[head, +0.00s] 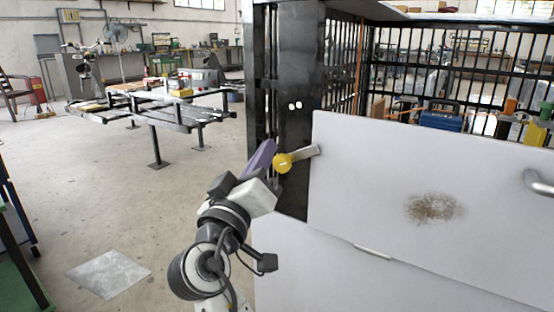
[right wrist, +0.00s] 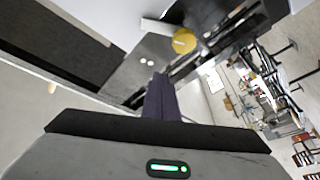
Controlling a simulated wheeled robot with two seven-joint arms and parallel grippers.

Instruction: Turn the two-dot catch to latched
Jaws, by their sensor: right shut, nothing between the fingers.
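The two-dot catch is a grey bar (head: 305,153) with a round yellow end (head: 282,163), below two white dots (head: 294,105) on a dark metal post. The bar points right and slightly up, across the white panel's left edge. The right wrist view shows the yellow end (right wrist: 184,41) and the two dots (right wrist: 147,61). My right gripper (head: 267,147) has purple fingers, shut and empty, just left of the yellow end. Its fingers (right wrist: 160,90) show below the yellow end in the wrist view; I cannot tell whether they touch it. My left gripper is out of view.
The white panel (head: 370,170) has a brown smudge and a metal handle (head: 538,183) at right. A barred cage (head: 400,80) stands behind it, with a blue box (head: 441,116) inside. A low metal table (head: 150,108) stands back left. The floor left of my arm is mostly open.

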